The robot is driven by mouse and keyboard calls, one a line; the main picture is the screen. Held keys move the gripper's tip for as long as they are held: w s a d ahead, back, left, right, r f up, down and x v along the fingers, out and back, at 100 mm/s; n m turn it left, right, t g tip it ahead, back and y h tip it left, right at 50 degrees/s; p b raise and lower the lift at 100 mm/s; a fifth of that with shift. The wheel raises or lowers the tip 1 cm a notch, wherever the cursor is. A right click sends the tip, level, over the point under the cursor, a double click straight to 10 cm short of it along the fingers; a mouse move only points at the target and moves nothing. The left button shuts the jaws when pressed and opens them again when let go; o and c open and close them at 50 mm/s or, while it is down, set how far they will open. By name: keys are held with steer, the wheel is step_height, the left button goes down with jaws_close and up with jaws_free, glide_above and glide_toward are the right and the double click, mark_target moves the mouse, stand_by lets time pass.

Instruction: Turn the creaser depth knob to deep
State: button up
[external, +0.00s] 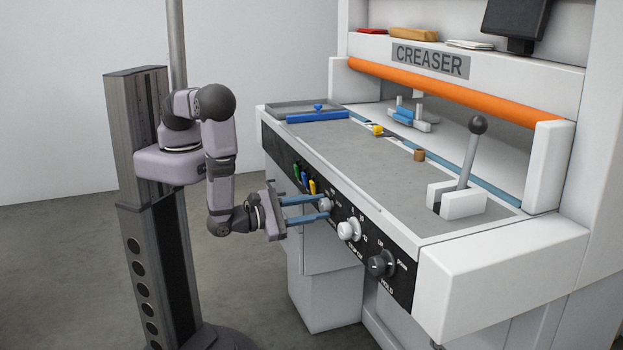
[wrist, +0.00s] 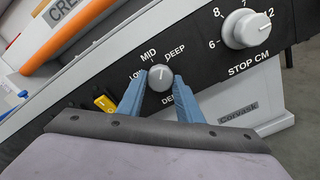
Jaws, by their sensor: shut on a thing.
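The creaser depth knob (wrist: 160,78) is a small grey round knob on the black front panel, with LOW, MID and DEEP printed around it. A small light mark near its top points roughly between MID and DEEP; the exact setting is hard to tell. My gripper (wrist: 167,82) has its two blue fingers on either side of the knob, shut on it. In the external view my gripper (external: 322,207) reaches the panel from the left, and the knob (external: 326,204) shows between the fingertips. Part of the lettering below the knob is hidden by a finger.
The larger white STOP CM knob (wrist: 246,29) is right of the depth knob. A dark HOLD knob (external: 382,263) is farther right. The grey bed (external: 380,170) lies above the panel.

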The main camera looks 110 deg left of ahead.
steer(key=shift+m+p, duration=0.4)
steer(key=shift+m, duration=1.6)
steer(key=o, duration=1)
steer(key=shift+o, duration=0.2)
steer(key=b+v, duration=0.1)
steer(key=v, duration=0.6)
steer(key=shift+s+b, duration=0.2)
steer(key=shift+b, duration=0.15)
steer(key=shift+d+r, duration=0.1)
